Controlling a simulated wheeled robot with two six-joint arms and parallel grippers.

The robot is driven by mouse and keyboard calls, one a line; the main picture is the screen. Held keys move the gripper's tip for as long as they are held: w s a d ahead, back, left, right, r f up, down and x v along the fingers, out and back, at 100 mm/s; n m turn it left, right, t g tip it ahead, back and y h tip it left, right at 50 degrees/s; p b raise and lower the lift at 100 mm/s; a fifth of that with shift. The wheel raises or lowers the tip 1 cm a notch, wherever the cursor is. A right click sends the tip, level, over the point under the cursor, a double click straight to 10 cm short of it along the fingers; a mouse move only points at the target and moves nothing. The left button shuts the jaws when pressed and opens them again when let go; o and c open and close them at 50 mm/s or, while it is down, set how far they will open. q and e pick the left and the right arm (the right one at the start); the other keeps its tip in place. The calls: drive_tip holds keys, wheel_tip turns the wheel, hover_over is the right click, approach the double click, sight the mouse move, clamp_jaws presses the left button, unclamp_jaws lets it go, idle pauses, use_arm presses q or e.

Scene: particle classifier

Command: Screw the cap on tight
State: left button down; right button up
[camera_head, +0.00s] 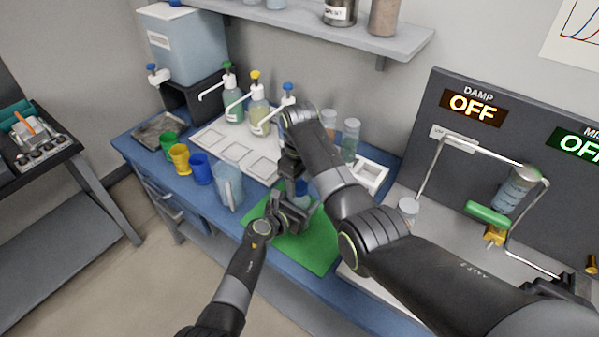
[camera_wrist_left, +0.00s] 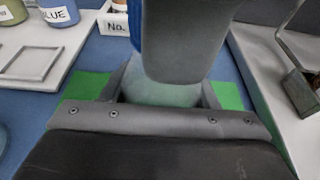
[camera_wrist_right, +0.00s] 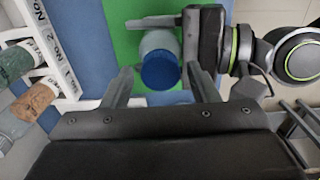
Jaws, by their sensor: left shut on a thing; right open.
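A small pale translucent jar (camera_wrist_right: 158,41) with a round blue cap (camera_wrist_right: 161,71) on its top shows in the right wrist view. My left gripper (camera_head: 291,208) is shut on the jar's body over the green mat (camera_head: 318,252). The jar body (camera_wrist_left: 160,93) also shows between the left fingers in the left wrist view. My right gripper (camera_wrist_right: 163,88) is open above the jar, its fingers apart on either side of the blue cap without visible contact. How tightly the cap sits cannot be told. In the head view my right arm partly hides the jar.
Pump bottles (camera_head: 259,115), a white tray (camera_head: 207,139), coloured cups (camera_head: 201,168) and a clear pitcher (camera_head: 229,187) stand left of the mat. Corked vials (camera_head: 350,139) and a white rack (camera_head: 371,177) stand behind. A stand with a green handle (camera_head: 488,215) is at right.

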drive_tip(key=shift+f, duration=0.1)
drive_tip(key=shift+c, duration=0.4)
drive_tip(key=c, duration=1)
drive_tip(key=shift+c, duration=0.2)
drive_tip(key=shift+m, duration=0.9)
drive_tip(key=o, duration=1.1)
drive_tip(key=shift+o, duration=0.2)
